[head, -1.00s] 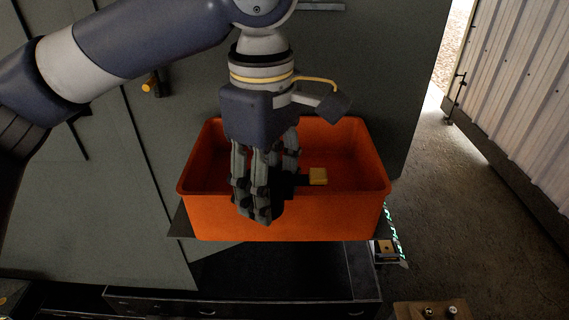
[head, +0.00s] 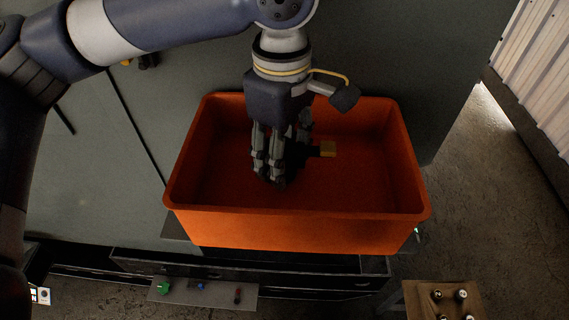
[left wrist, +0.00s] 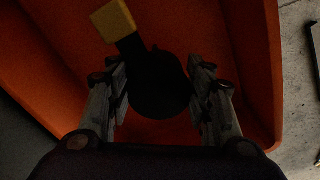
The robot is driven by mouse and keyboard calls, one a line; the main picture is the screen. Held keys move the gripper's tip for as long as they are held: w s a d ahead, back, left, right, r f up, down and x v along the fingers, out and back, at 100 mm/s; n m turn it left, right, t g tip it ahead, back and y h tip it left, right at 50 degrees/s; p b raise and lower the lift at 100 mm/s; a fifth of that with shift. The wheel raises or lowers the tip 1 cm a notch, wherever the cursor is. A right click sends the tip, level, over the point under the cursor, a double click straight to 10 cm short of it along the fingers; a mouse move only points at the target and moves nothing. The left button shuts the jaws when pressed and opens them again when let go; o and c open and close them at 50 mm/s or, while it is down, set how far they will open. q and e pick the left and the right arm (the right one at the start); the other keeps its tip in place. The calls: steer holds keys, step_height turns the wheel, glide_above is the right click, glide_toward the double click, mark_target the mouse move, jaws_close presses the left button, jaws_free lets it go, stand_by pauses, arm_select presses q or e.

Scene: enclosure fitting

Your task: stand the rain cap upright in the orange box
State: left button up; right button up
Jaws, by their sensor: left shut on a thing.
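The orange box (head: 295,225) is open at the top and stands in the middle of the head view. My left gripper (head: 279,180) points down inside the box. In the left wrist view, the rain cap's dark round body (left wrist: 158,88) is between the two sets of fingers, with the yellow block (left wrist: 113,21) at upper left. The fingers hide part of the cap in the head view. I cannot tell whether it touches the box floor. My right gripper is not in view.
The box rests on a dark surface beside a grey panel (head: 90,180). A ledge with small coloured controls (head: 203,290) is below it. A wooden block with several knobs (head: 445,300) is at lower right. The right part of the box is free.

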arm_select(q)
steer(key=shift+w+f, duration=0.1)
steer(key=shift+f, duration=0.3)
steer(key=f, duration=0.3)
steer(key=shift+w+p, duration=0.2)
steer(key=shift+p, duration=0.2)
steer(key=shift+f, duration=0.1)
steer(key=shift+s+f, duration=0.1)
steer(key=o, duration=1.2)
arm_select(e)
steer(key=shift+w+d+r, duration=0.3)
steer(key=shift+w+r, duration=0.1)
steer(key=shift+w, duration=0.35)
arm_select(q)
step_height(320, 180, up, 11)
steer(key=shift+f+b, duration=0.1)
steer(key=shift+b, duration=1.15)
steer(key=shift+r, duration=0.75)
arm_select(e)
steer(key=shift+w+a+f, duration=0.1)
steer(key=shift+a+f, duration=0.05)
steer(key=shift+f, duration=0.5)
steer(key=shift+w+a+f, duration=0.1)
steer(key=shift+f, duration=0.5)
